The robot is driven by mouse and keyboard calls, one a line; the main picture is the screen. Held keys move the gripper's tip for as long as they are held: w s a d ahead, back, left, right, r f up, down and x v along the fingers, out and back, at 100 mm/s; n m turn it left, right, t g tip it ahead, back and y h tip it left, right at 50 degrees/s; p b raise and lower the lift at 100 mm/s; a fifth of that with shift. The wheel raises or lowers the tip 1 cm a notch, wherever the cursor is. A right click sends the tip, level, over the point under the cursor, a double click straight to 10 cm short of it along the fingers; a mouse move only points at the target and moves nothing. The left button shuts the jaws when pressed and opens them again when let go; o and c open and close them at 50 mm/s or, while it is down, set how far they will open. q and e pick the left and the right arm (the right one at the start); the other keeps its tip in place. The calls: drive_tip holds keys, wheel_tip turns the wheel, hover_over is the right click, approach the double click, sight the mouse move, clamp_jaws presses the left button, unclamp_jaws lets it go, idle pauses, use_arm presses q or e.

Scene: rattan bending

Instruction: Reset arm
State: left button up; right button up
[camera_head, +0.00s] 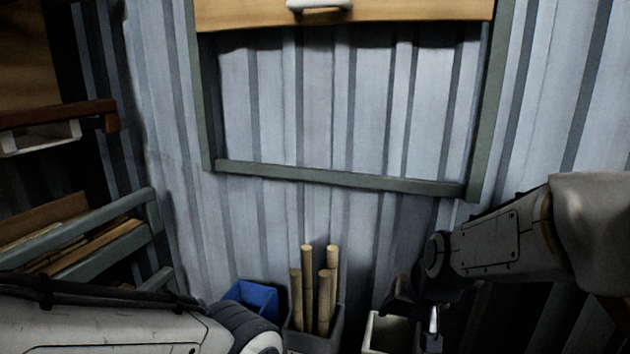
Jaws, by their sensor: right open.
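My right arm comes in from the right, and its gripper (432,326) hangs low at the bottom right, pointing down. It is open, and nothing shows between its fingers. It is in front of or above a pale bin (385,333); I cannot tell how far apart they are. My left arm (110,325) crosses the bottom left corner, and its gripper is out of the picture. Several rattan poles (308,285) stand upright in a grey bin (318,342) at the bottom centre, between the two arms.
A blue bin (255,297) stands left of the poles, partly behind my left arm. A green frame (340,178) with a wooden board (400,12) stands before the corrugated wall (340,110). A rack with wooden boards (90,245) is at the left. The space inside the frame is clear.

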drive_tip(key=s+d+f+n+g+h, duration=0.1)
drive_tip(key=s+d+f+n+g, duration=0.2)
drive_tip(key=s+f, duration=0.6)
drive_tip(key=s+a+r+n+g+y+p, duration=0.1)
drive_tip(key=s+a+r+n+g+p, duration=0.2)
drive_tip(key=s+a+r+n+p, duration=0.7)
drive_tip(key=s+a+r+m+p, duration=0.1)
drive_tip(key=s+a+r+p, duration=0.1)
drive_tip(key=r+p, duration=1.3)
drive_tip(key=s+a+r+m+p, duration=0.1)
drive_tip(key=s+a+r+p, duration=0.1)
drive_tip(key=r+p, duration=1.4)
wheel_tip(320, 180, up, 7)
drive_tip(key=shift+s+r+m+p, duration=0.15)
drive_tip(key=shift+s+m+p, duration=0.15)
drive_tip(key=shift+m, duration=0.1)
